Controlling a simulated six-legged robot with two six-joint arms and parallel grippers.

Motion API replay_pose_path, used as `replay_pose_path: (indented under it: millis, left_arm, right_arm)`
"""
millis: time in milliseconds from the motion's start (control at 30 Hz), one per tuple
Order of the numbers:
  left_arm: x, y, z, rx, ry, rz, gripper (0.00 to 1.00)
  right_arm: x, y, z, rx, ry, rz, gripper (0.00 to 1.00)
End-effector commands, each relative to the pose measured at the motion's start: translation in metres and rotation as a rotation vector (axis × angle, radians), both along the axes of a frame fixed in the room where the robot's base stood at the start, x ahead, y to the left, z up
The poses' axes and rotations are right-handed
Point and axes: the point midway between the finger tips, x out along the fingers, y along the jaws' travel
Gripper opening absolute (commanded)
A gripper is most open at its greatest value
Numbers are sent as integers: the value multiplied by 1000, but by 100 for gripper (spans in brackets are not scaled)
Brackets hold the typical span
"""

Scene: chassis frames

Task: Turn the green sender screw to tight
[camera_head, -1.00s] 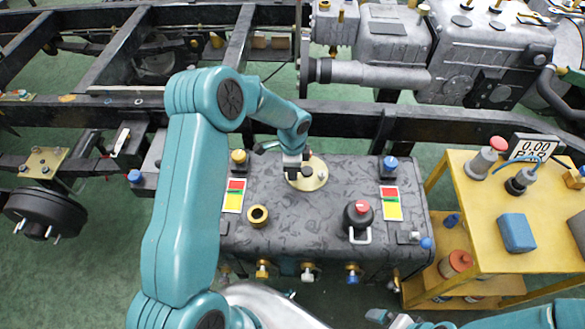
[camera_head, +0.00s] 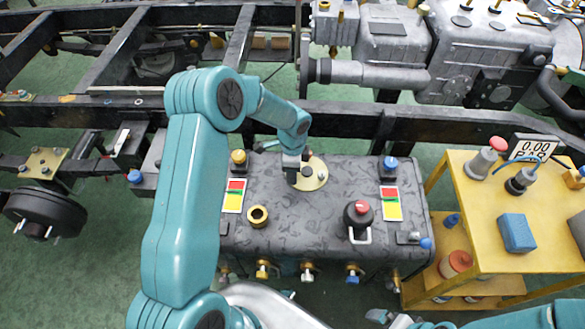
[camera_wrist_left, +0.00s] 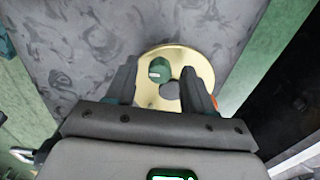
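A round brass plate (camera_head: 314,180) lies on top of the dark mottled tank (camera_head: 320,225). My left gripper (camera_head: 292,180) is over this plate, pointing down. In the left wrist view the green screw (camera_wrist_left: 159,70) stands on the brass plate (camera_wrist_left: 180,54), with a pale mark on its side. The two dark fingers of my left gripper (camera_wrist_left: 160,68) are apart, one on each side of the screw, with gaps visible. A grey round part (camera_wrist_left: 170,90) is beside the screw. My right gripper (camera_head: 392,319) shows only partly at the bottom edge; its fingers cannot be made out.
The tank top also bears a brass ring (camera_head: 258,216), a black knob with a red cap (camera_head: 358,214), a blue-capped fitting (camera_head: 390,164) and two coloured labels. A yellow cart (camera_head: 490,235) stands at the right. A frame rail (camera_head: 350,119) runs behind the tank.

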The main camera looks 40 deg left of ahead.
Motion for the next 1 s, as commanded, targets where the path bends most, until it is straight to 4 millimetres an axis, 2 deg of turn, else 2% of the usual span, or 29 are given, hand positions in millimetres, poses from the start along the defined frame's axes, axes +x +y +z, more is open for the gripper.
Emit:
replay_pose_path:
  millis: [133, 233, 500, 700, 833, 1000]
  left_arm:
    - [0, 0, 6, 1, -1, 1, 53]
    - [1, 0, 20, 1, -4, 1, 53]
    - [1, 0, 91, 1, -6, 1, 53]
    - [1, 0, 137, 0, -4, 0, 53]
    - [0, 0, 154, 0, -2, 0, 53]
    - [0, 0, 163, 0, 0, -1, 53]
  right_arm:
    - [0, 0, 0, 0, 0, 0, 99]
    - [0, 0, 1, 0, 0, 0, 99]
    - [0, 0, 5, 0, 0, 0, 99]
    - [0, 0, 7, 0, 0, 0, 99]
    - [0, 0, 8, 0, 0, 0, 99]
    - [0, 0, 9, 0, 0, 0, 99]
